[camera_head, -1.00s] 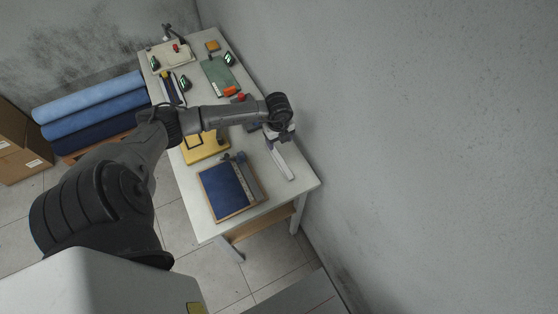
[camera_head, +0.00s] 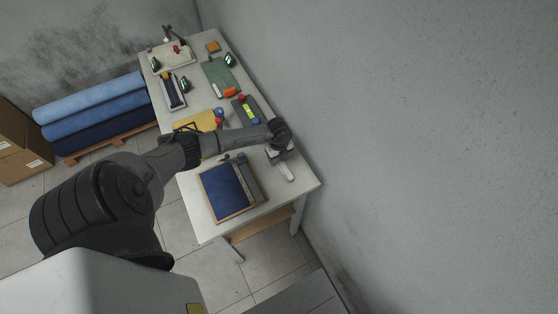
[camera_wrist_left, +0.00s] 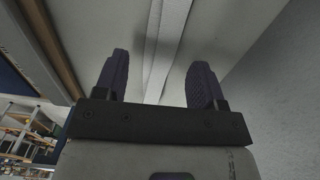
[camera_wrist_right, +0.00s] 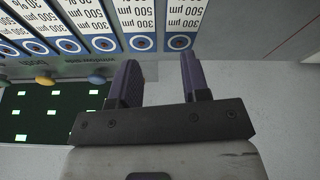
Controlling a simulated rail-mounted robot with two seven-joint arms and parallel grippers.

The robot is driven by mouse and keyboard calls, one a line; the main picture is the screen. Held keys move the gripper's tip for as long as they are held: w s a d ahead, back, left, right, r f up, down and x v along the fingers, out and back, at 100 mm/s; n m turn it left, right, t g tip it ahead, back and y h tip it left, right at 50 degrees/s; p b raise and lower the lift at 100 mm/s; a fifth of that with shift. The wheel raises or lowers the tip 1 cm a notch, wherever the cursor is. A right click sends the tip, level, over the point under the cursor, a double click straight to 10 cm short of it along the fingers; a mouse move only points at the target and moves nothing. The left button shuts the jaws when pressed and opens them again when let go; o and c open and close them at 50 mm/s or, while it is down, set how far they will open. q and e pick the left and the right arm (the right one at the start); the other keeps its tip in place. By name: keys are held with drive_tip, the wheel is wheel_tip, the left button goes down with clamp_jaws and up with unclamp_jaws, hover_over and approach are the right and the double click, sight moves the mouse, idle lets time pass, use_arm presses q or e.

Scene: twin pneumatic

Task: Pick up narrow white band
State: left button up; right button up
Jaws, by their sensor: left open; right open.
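The narrow white band (camera_head: 286,172) lies along the right side of the table, near its front right corner. In the left wrist view the band (camera_wrist_left: 168,35) runs lengthwise between my two finger pads. My left gripper (camera_head: 280,155) is over the band's far part and hides some of it. In the left wrist view my left gripper (camera_wrist_left: 160,72) is open with the band between its fingers in the picture; I cannot tell how high it is above it. My right gripper (camera_wrist_right: 158,72) is open and empty in the right wrist view, and is not seen in the head view.
A dark blue pad with a wooden edge (camera_head: 222,192) and a grey bar (camera_head: 248,178) lie left of the band. A grey control box (camera_head: 246,110), a green board (camera_head: 218,78) and a yellow plate (camera_head: 192,122) lie farther back. A wall (camera_head: 420,150) stands close on the right.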

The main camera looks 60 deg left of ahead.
use_arm(q)
drive_tip(key=shift+f, duration=1.05)
drive_tip(key=shift+c, duration=0.2)
drive_tip(key=c, duration=1)
drive_tip(key=shift+r, duration=0.15)
